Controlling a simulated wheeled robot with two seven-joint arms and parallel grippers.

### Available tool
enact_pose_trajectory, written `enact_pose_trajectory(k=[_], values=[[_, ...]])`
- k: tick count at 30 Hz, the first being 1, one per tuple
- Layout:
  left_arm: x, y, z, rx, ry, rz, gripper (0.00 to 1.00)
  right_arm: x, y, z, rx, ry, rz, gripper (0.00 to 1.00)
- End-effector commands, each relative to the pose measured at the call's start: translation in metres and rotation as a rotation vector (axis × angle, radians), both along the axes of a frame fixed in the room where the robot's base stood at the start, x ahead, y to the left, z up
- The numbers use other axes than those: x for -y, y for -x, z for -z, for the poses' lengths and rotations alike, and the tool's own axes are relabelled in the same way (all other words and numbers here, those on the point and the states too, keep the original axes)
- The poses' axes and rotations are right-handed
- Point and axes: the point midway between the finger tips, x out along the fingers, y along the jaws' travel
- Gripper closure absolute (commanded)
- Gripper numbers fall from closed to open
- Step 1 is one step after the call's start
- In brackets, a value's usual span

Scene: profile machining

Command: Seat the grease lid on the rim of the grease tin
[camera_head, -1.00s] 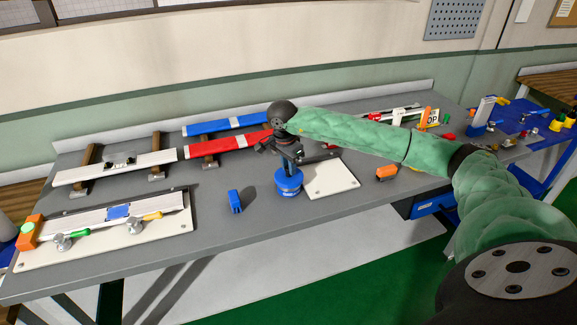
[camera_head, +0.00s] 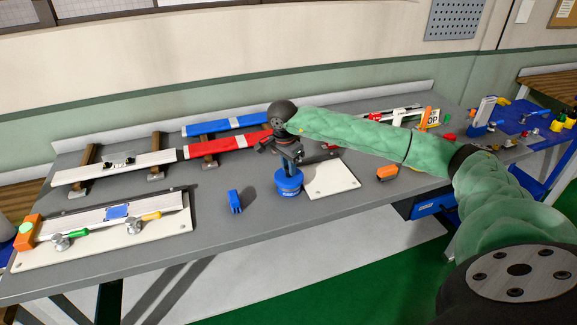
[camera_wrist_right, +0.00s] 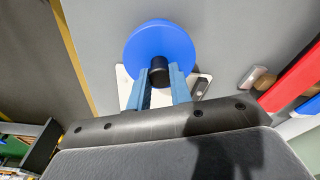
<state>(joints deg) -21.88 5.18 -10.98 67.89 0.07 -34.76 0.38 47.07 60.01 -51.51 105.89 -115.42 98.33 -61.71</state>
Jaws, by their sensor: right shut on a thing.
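The blue grease lid (camera_wrist_right: 160,45) is a round disc with a black knob (camera_wrist_right: 159,72) in the right wrist view. My right gripper (camera_wrist_right: 160,80) has its two fingers shut on that knob. In the head view my right gripper (camera_head: 288,164) points down right above the blue grease tin (camera_head: 289,189), which stands upright on the grey bench. The lid is at the top of the tin there, too small to tell whether it rests evenly on the rim. The lid hides the tin in the wrist view. My left gripper is not in view.
A white plate (camera_head: 332,180) lies just right of the tin on the bench (camera_head: 240,235). A small blue block (camera_head: 234,201) stands to the left and an orange block (camera_head: 387,173) to the right. Red (camera_head: 232,142) and blue profiles lie behind. The bench front is clear.

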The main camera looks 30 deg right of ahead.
Motion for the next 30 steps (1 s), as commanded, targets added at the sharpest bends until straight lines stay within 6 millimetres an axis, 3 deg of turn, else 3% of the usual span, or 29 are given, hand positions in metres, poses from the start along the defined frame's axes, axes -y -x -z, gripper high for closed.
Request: enact_pose_trajectory(k=[30], values=[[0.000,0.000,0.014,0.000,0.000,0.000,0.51,0.000,0.000,0.018,0.000,0.000,0.000,1.00]])
